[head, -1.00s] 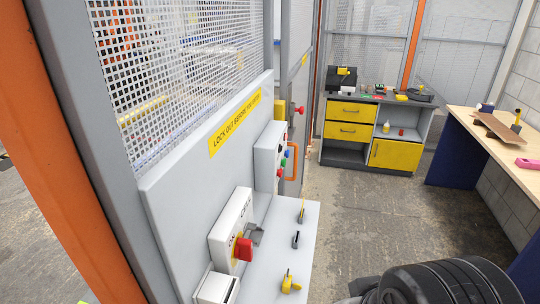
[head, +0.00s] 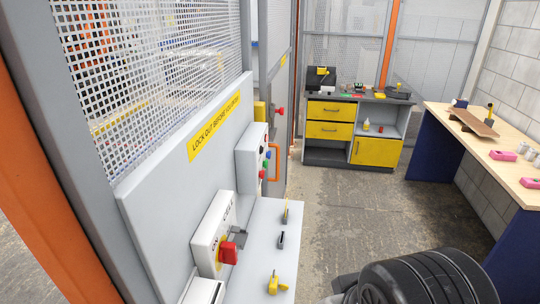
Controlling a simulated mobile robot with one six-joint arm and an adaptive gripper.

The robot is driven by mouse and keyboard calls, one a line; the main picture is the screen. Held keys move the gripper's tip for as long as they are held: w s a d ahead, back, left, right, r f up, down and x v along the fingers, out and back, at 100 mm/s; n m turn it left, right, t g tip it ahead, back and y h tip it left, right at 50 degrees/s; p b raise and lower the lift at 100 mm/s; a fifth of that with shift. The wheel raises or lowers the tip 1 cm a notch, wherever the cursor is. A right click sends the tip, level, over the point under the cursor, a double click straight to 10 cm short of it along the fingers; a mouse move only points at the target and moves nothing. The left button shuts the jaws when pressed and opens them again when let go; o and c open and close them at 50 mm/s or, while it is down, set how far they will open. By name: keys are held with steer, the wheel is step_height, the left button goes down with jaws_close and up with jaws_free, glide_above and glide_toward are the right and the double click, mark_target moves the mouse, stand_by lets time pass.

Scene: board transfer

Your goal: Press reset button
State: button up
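A pale control box (head: 251,157) is mounted on the grey panel left of centre. On its side face I see a blue button (head: 268,154), a green button (head: 265,163) and a red button (head: 262,173), all small and seen at a steep angle. Any lettering by them is too small to read, so I cannot tell which is marked reset. Nothing touches the buttons. My gripper is not in view.
A switch box with a red rotary handle (head: 228,252) is nearer on the panel. A grey shelf (head: 262,247) below it holds a yellow padlock (head: 273,284) and small items. A yellow-fronted cabinet (head: 330,130) and wooden bench (head: 455,125) stand beyond. Floor (head: 340,205) between is clear.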

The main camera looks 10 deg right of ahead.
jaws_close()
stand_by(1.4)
